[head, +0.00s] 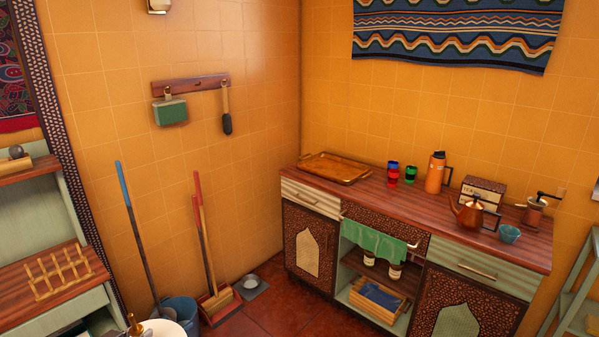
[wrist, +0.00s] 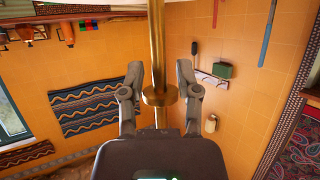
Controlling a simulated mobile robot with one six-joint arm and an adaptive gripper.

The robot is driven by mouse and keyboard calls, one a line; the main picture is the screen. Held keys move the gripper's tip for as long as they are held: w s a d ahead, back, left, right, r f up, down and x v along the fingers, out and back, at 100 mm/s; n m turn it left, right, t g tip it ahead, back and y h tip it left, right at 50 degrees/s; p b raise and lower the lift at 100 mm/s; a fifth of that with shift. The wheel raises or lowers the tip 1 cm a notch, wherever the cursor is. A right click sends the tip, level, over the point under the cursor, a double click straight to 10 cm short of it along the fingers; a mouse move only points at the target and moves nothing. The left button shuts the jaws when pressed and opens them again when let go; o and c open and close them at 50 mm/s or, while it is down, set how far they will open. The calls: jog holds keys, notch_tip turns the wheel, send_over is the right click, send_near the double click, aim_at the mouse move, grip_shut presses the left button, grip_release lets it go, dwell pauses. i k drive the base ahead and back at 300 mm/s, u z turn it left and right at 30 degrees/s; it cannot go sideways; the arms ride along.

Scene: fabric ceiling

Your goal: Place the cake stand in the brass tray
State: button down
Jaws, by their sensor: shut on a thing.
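The brass tray (head: 336,168), a shallow rectangular tray with raised handles, lies flat on the left end of the wooden counter and looks empty. In the wrist view my gripper (wrist: 159,78) is shut on the brass stem of the cake stand (wrist: 158,45), which runs between its two fingers and has a wider collar. In the head view a pale round plate with a brass knob, apparently the cake stand (head: 165,329), shows at the bottom edge, partly cut off. It is well apart from the tray, to its lower left.
Right of the tray on the counter (head: 400,195) stand coloured cups (head: 393,173), an orange flask (head: 435,172), a copper teapot (head: 474,212), a box, a grinder and a blue bowl (head: 510,234). Brooms and a blue bucket (head: 183,308) stand on the floor at left.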

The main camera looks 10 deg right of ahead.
aim_at(333, 170)
jog(key=u, duration=0.2)
jog(key=i, duration=2.05)
jog(key=z, duration=1.3)
